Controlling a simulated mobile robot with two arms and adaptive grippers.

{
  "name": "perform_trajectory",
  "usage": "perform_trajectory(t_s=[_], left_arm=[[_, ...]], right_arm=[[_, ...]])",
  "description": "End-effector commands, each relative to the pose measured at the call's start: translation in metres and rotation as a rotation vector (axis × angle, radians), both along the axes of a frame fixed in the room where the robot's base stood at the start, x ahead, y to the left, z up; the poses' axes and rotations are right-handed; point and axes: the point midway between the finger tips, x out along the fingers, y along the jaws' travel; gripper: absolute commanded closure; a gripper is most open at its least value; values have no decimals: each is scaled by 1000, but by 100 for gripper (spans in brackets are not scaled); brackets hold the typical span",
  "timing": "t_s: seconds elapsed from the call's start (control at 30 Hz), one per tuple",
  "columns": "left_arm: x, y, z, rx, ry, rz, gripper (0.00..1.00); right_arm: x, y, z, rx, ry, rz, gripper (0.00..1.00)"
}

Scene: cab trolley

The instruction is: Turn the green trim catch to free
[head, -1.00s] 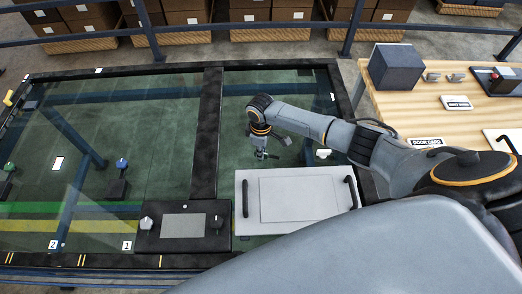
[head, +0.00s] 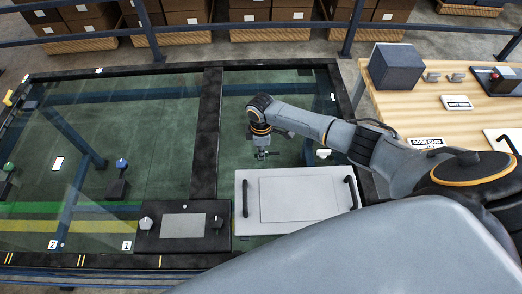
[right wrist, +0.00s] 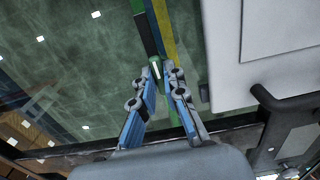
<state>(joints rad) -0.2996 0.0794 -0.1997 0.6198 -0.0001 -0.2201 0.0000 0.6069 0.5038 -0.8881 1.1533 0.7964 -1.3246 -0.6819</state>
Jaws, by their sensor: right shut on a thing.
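My right gripper (head: 262,155) reaches in from the right and hangs over the glass, just beyond the far left corner of the white panel. In the right wrist view its two blue-and-grey fingers (right wrist: 160,72) are closed in on a small green piece with a pale strip (right wrist: 156,69). This looks like the green trim catch. The fingers hide most of it, and its setting cannot be read. In the head view the catch is too small to make out. My left gripper is not in view.
The white panel (head: 253,219) with black handles lies close to my right gripper. A dark box with knobs (head: 156,243) is left of it. Blue (head: 122,163) and green (head: 9,167) knobs stand farther left. A wooden table (head: 440,125) is at right.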

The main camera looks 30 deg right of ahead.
Motion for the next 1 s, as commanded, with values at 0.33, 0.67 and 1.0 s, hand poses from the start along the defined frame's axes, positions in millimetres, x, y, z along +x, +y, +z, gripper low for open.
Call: perform_trajectory(t_s=[0.33, 0.67, 1.0], left_arm=[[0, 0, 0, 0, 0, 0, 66], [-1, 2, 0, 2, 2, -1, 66], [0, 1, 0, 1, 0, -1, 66]], right_arm=[[1, 0, 1, -1, -2, 1, 66], [1, 0, 12, 1, -4, 2, 66], [2, 0, 82, 0, -5, 2, 66]])
